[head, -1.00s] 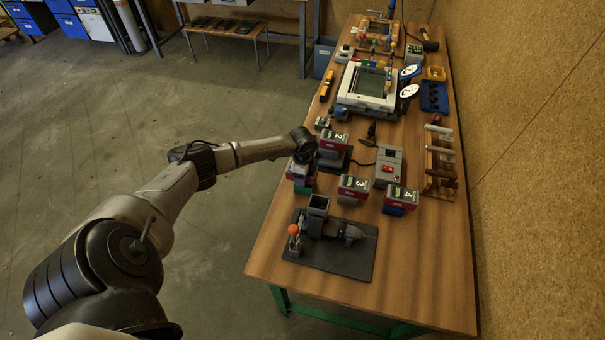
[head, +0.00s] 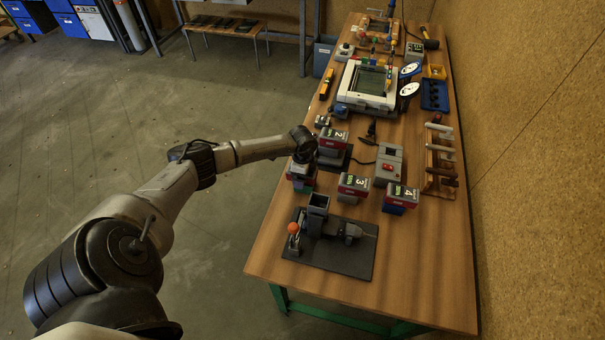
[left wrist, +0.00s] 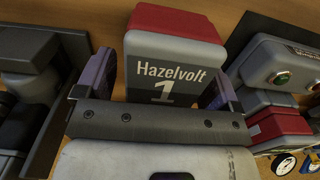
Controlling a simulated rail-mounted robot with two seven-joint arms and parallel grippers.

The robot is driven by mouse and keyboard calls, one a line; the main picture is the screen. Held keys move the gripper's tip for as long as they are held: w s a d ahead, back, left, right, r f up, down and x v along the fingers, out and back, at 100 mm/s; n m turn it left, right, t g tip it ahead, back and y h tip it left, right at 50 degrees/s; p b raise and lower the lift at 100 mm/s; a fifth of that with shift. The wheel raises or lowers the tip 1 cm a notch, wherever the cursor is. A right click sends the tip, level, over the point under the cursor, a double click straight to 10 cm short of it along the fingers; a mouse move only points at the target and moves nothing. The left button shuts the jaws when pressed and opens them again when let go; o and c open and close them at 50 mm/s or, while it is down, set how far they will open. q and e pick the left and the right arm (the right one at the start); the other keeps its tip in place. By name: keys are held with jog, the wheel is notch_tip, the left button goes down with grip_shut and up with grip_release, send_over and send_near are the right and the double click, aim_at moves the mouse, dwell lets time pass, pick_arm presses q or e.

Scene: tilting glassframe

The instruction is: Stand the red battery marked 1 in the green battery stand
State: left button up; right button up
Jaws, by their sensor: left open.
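The red and grey battery marked 1 (left wrist: 165,55) fills the middle of the left wrist view, label facing the camera. My left gripper (left wrist: 158,82) is open, with one finger on each side of this battery. In the head view my left gripper (head: 301,152) is over the table's left edge, above the battery (head: 298,178), which it partly hides. A small piece of the green battery stand (head: 304,189) shows directly below the battery. I cannot tell how deep the battery sits in it. My right gripper is out of view.
Batteries marked 2 (head: 334,139), 3 (head: 353,184) and 4 (head: 401,196) stand close by. A grey box with a red switch (head: 389,165) is to the right. The table's near right part is clear.

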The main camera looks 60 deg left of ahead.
pick_arm(q)
notch_tip(320, 180, up, 14)
jog(key=shift+f, duration=0.2)
dwell(0.6)
